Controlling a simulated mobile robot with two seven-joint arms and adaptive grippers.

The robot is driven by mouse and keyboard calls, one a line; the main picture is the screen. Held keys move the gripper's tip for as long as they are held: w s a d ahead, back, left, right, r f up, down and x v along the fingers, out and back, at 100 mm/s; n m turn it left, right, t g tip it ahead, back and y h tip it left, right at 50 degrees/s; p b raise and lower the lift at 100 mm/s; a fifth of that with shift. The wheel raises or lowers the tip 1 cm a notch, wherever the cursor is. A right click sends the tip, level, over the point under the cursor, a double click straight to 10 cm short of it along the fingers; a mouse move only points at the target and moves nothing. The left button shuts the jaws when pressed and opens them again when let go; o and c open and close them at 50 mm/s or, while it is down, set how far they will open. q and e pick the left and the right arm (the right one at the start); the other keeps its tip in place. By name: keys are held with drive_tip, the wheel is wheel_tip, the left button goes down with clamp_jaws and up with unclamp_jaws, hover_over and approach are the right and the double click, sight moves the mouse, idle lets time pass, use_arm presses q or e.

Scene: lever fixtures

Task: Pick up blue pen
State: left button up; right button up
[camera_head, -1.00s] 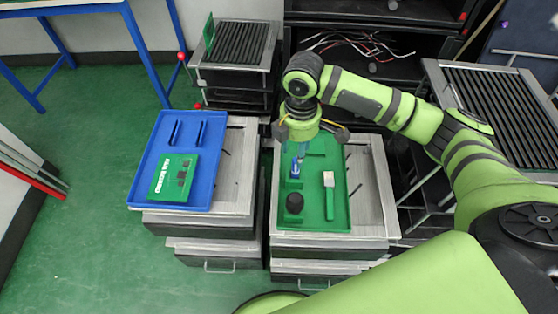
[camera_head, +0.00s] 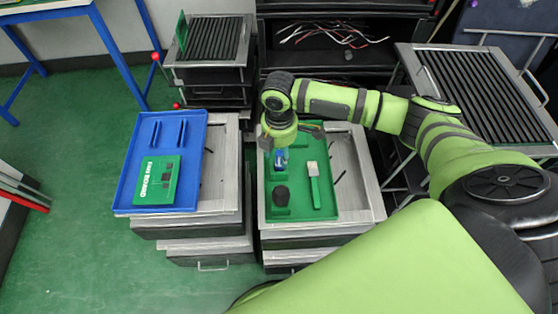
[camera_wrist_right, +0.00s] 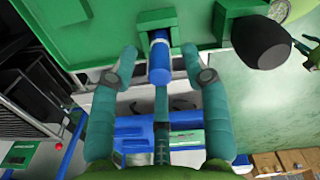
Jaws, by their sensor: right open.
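The blue pen (camera_head: 281,158) stands in a green holder at the upper left of the green tray (camera_head: 325,207). My right gripper (camera_head: 283,147) is above the pen, pointing down. In the wrist view the right gripper (camera_wrist_right: 160,50) is open, one teal finger on each side of the pen, with a gap on both sides. My left gripper is not in view.
A black round object (camera_head: 281,196) and a green-handled brush (camera_head: 314,185) are in the same tray. A blue tray (camera_head: 127,187) with a green board (camera_head: 157,180) lies to the left. Metal racks stand behind and at right. Green floor is free at left.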

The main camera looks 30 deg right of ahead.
drive_tip(key=c, duration=0.9)
